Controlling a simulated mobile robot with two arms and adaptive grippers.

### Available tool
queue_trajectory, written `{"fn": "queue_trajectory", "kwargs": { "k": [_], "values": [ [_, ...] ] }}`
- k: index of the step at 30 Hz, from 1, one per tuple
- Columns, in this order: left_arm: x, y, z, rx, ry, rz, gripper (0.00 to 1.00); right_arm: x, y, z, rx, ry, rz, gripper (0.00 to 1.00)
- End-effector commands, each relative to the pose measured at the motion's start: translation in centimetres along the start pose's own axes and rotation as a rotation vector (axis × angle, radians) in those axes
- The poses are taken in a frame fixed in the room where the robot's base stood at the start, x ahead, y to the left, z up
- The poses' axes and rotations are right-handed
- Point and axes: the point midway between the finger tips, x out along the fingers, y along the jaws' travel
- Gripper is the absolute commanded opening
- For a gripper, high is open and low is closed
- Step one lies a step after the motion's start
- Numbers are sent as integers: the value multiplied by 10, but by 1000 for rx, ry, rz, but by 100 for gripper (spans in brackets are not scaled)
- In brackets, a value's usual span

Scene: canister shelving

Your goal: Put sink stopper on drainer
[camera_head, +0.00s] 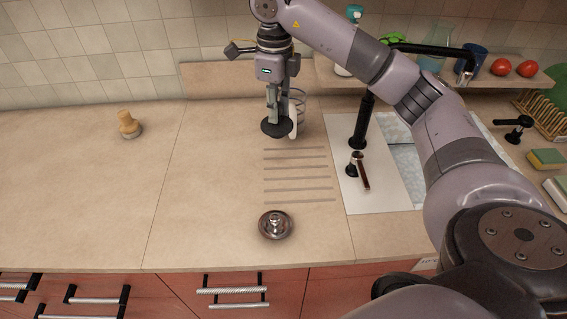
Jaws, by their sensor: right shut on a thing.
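The sink stopper (276,128) looks like a black disc. My right gripper (272,102) points down and is shut on its upper part. The stopper is just above or at the far end of the drainer, a set of parallel grooves (297,178) in the beige counter; I cannot tell whether it touches the counter. The fingers hide the stopper's grip. My left gripper is not in view.
A round metal piece with a knob (275,225) lies nearer than the grooves. A white-handled item (293,118) and wire loops (299,96) stand close behind the stopper. The sink (405,165) and black faucet (362,120) are right. The left counter is mostly clear.

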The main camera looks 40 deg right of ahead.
Motion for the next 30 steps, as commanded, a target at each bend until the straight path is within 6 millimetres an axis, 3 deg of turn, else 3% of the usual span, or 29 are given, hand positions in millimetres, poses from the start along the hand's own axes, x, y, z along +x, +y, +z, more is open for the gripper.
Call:
{"fn": "queue_trajectory", "kwargs": {
  "k": [1,12,15,30],
  "values": [
    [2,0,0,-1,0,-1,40,15,2,-1,-1,5,6,0],
    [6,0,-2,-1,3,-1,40,97,3,-1,-4,4,8,0],
    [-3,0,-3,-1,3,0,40,114,1,-1,-3,5,4,0],
    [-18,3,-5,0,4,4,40,172,1,-1,-4,3,4,0]
  ]
}}
